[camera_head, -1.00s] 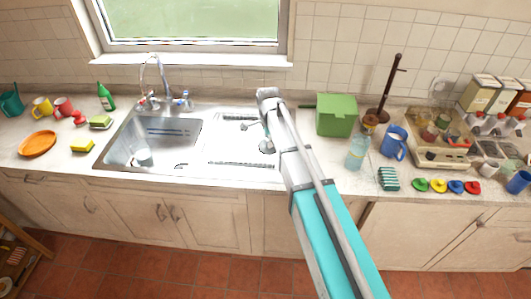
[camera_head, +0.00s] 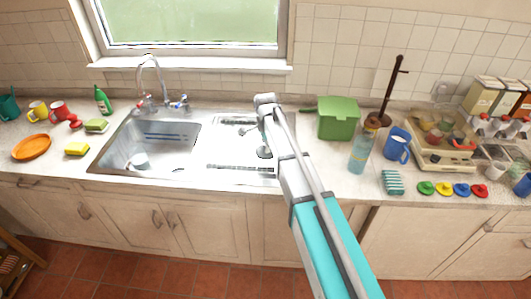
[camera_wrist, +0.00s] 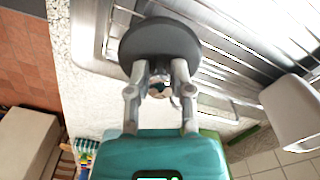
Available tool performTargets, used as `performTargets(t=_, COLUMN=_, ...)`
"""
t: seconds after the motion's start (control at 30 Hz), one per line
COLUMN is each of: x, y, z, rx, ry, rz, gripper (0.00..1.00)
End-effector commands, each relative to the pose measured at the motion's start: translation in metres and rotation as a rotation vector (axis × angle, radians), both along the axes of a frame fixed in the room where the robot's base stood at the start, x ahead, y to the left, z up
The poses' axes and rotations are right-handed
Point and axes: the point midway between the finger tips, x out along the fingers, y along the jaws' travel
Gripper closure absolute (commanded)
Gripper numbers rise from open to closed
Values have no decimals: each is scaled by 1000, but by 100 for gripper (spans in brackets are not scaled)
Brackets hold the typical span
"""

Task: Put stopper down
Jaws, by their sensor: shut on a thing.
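The stopper (camera_wrist: 160,42) is a dark grey round disc, seen in the wrist view at the tips of my gripper (camera_wrist: 160,78). My gripper is shut on it. In the head view the disc (camera_head: 264,153) shows over the ribbed metal drainboard (camera_head: 230,152), right of the sink basin. In the wrist view the disc overlaps the drainboard's front rim. I cannot tell whether it touches the metal.
Right of my arm stand a green box (camera_head: 339,118), a clear bottle (camera_head: 361,152), a blue mug (camera_head: 397,146) and a striped sponge (camera_head: 393,181). The drainboard around the stopper looks mostly clear.

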Motion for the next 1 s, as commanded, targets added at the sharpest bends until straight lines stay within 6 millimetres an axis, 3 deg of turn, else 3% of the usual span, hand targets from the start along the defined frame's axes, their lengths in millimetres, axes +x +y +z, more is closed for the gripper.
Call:
performTargets(t=0.5, x=8, y=2, z=-37, rx=0, ry=0, rz=0, gripper=100)
performTargets(t=1.0, x=8, y=2, z=-40, rx=0, ry=0, rz=0, gripper=100)
